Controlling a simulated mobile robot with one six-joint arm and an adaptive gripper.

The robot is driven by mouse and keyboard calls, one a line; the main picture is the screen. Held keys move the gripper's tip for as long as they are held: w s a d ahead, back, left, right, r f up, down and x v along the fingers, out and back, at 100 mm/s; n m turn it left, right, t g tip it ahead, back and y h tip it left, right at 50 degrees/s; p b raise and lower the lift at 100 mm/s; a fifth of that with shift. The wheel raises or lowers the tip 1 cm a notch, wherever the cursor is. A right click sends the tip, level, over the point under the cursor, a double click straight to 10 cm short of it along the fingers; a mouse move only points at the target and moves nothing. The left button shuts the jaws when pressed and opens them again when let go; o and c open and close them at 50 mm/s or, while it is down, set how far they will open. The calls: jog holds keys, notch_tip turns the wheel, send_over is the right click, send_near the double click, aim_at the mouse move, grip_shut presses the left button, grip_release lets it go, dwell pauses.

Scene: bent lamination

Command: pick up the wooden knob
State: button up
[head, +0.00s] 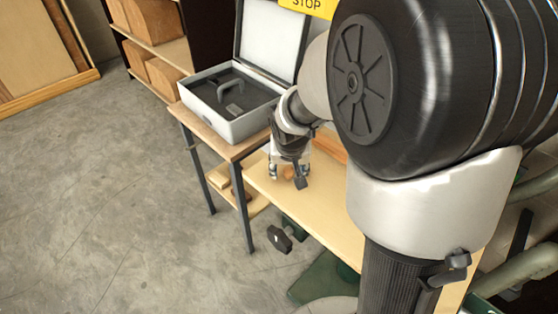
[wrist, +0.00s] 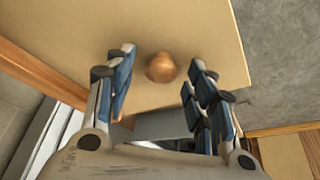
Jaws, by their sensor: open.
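The wooden knob (wrist: 160,67) is a small round brown piece on the light wooden tabletop (wrist: 195,25). In the wrist view it lies between and slightly beyond my two blue-padded fingers. My gripper (wrist: 163,75) is open, with a finger on each side of the knob and none visibly touching it. In the head view my gripper (head: 287,176) points down over the tabletop, and the knob (head: 289,172) shows small and partly hidden between the fingers. I cannot tell the exact height of the fingertips above the table.
An open grey case (head: 222,125) with dark foam stands on a side table left of my gripper. A shelf with wooden blocks (head: 155,20) is behind it. My arm covers much of the right side. Concrete floor (head: 110,190) is clear at left.

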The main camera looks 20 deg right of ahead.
jog(key=shift+r, duration=0.1)
jog(key=c, duration=0.8)
jog(key=shift+r, duration=0.1)
